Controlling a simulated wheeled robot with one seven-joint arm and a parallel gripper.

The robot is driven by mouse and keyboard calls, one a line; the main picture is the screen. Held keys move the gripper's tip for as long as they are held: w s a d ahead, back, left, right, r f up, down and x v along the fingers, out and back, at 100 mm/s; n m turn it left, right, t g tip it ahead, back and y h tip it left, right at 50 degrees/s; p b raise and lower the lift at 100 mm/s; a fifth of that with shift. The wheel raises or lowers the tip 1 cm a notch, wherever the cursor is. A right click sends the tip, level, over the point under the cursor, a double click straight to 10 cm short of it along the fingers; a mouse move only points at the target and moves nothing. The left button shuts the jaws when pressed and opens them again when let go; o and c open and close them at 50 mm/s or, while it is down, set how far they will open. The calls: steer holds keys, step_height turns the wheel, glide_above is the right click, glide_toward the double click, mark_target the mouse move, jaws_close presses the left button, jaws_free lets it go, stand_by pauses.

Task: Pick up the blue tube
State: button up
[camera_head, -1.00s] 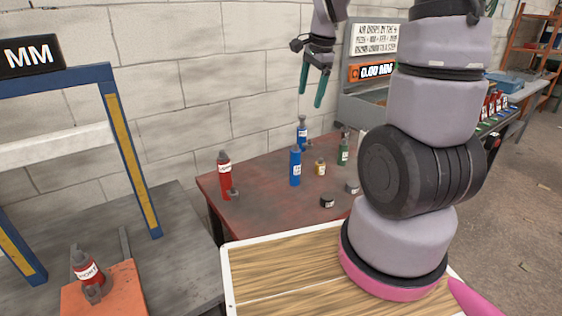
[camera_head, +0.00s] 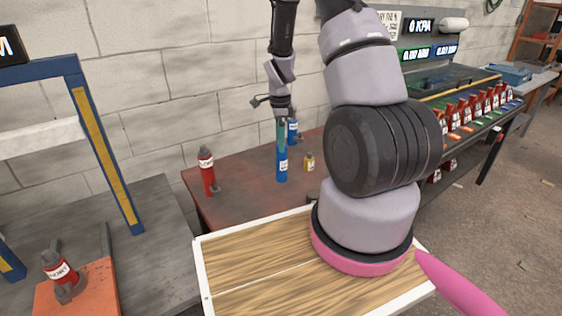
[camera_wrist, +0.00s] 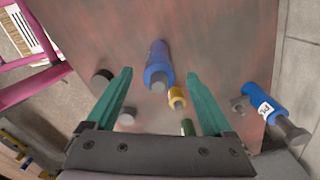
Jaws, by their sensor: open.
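A blue tube (camera_head: 282,169) with a white label stands upright on the dark red table. My gripper (camera_head: 282,143) points down over it in the head view, its green fingers overlapping the tube's upper part. In the wrist view the blue tube (camera_wrist: 158,58) appears between and beyond my two spread fingers (camera_wrist: 157,80), with a dark grey end towards me. The fingers are open and hold nothing. I cannot tell whether either touches the tube. A second blue bottle (camera_head: 292,138) with a grey top stands behind it, and is at the right in the wrist view (camera_wrist: 264,102).
A small yellow bottle (camera_head: 309,162) stands close right of the tube. A red bottle (camera_head: 207,172) stands at the table's left. In the wrist view, a dark round piece (camera_wrist: 102,82) and a green bottle (camera_wrist: 188,127) are near the fingers. The table (camera_head: 240,183) is bare left of the tube.

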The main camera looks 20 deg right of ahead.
mark_target(281, 158)
steer(key=f, duration=0.5)
steer(key=shift+s+d+f, duration=0.1)
steer(key=shift+d+f, duration=0.05)
steer(key=shift+d, duration=0.1)
jaws_close()
